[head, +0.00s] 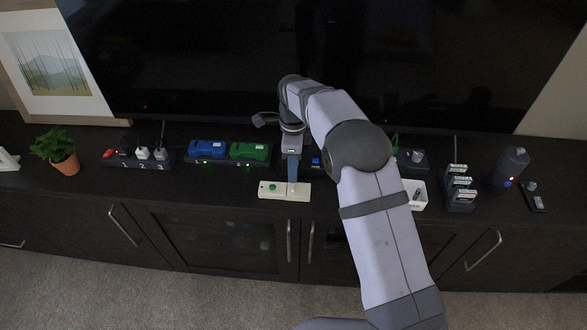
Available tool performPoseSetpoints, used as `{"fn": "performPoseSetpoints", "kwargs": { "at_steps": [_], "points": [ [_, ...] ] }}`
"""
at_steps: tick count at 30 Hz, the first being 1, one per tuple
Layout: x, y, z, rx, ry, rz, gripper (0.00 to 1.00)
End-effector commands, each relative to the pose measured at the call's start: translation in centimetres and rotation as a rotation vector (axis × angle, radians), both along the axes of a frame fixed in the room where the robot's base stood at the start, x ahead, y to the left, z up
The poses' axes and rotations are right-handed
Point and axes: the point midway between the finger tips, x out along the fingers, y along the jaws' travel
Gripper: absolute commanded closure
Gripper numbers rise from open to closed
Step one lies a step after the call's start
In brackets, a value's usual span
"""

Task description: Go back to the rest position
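My arm reaches up from the bottom right of the head view and bends down over the dark cabinet top (225,182). My gripper (292,184) points down at a cream box with a green button (272,187), over the box's right part. I cannot tell whether the gripper touches the box. The fingers look narrow and close together, but from this angle I cannot tell whether they are open or shut. No held object shows. The forearm and wrist hide part of the cabinet top behind them.
Blue (207,147) and green (248,151) packs sit in a dark dock. A power strip (140,161) and potted plant (62,160) stand left. A large screen (220,60) stands behind.

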Motion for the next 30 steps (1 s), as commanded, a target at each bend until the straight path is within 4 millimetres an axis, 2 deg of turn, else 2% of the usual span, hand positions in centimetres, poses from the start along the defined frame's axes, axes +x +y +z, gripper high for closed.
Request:
{"fn": "performPoseSetpoints", "kwargs": {
  "at_steps": [11, 17, 23, 30],
  "points": [
    [-0.1, -0.3, 0.2, 0.0, 0.0, 0.012, 0.62],
    [-1.3, -2.6, 2.4, 0.0, -0.002, 0.14, 0.62],
    [-4.8, -7.4, 5.8, 0.0, -0.003, 0.421, 0.62],
    [-11.9, -13.3, 9.1, -0.001, -0.005, 0.825, 0.62]
  ]
}}
